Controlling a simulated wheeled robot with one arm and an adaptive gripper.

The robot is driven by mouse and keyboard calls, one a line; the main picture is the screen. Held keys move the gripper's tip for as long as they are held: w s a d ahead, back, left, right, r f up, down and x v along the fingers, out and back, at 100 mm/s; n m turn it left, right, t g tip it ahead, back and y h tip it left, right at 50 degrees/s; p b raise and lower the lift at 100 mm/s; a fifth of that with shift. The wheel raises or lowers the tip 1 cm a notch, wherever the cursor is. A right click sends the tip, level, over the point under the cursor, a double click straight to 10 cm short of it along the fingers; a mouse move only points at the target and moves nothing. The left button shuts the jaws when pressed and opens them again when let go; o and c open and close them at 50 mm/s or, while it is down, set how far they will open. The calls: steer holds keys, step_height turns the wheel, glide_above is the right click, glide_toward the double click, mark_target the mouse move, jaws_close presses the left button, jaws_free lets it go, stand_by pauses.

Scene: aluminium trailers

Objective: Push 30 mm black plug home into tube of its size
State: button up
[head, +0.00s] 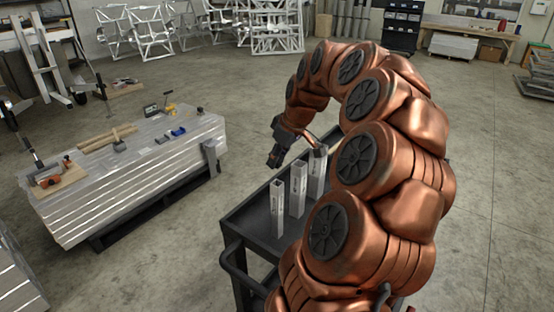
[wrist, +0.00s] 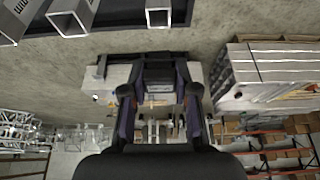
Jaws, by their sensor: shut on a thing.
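Three upright square aluminium tubes of differing widths stand on a dark cart: a near one (head: 278,208), a middle one (head: 298,188) and a far one (head: 317,172). Their open ends show along the top of the wrist view, at left (wrist: 12,22), centre-left (wrist: 72,16) and centre (wrist: 158,12). My gripper (head: 274,160) is in the air to the left of the tubes' tops, apart from them. In the wrist view its fingers (wrist: 156,80) are shut on a small dark piece, apparently the black plug; plug and fingertips are hard to tell apart.
The dark cart (head: 245,215) has a handle at its near left. A low stack of wrapped aluminium profiles (head: 130,185) with tools on top lies to the left. The concrete floor between and behind is open.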

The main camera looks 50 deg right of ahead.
mark_target(274, 184)
steer(key=shift+f+b, duration=2.6)
steer(key=shift+f, duration=0.8)
steer(key=shift+c, duration=0.2)
steer(key=shift+a+f, duration=0.1)
steer(key=shift+c, duration=0.4)
steer(key=o, duration=1.1)
steer(key=shift+c, duration=0.2)
steer(key=v, duration=1.2)
